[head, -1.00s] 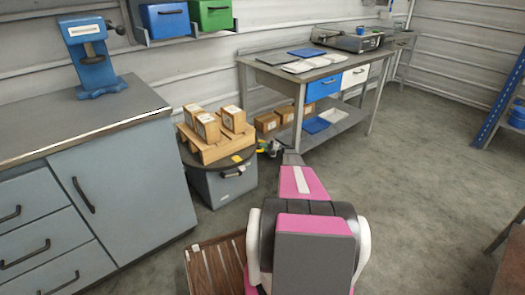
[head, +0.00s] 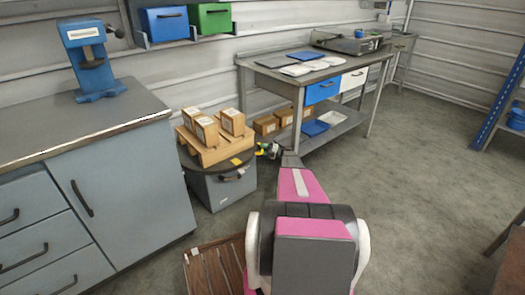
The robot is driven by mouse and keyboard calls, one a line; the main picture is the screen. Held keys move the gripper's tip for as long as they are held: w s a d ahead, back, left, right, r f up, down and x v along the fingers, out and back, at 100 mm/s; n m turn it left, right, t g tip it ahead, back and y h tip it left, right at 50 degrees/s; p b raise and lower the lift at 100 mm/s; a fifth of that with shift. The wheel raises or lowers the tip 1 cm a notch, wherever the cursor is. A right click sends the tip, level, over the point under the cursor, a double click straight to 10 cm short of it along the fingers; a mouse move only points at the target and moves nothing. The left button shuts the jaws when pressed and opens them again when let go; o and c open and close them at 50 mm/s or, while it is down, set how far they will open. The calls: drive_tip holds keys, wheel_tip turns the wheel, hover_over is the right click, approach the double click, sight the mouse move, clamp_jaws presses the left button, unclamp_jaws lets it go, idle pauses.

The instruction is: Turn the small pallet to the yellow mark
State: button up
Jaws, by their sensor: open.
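The small wooden pallet (head: 208,157) carries cardboard boxes (head: 206,130) and sits on a round dark turntable top (head: 247,166) over a grey bin (head: 225,190). The yellow mark (head: 236,161) is a small patch on the turntable's near right rim, just right of the pallet's near edge. The pallet's sides run slantwise in the head view. My gripper (head: 266,150) is open, low at the right of the turntable, close to the pallet's right side. Its fingers are small and partly hidden by my arm, and I cannot tell whether they touch anything.
A grey cabinet (head: 125,195) with a blue press (head: 92,65) stands close at left. A workbench (head: 270,72) with boxes on its lower shelf stands behind on the right. A brown slatted wooden piece (head: 215,270) lies at the lower left.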

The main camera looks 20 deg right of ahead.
drive_tip(key=v, duration=0.7)
drive_tip(key=shift+d, duration=0.25)
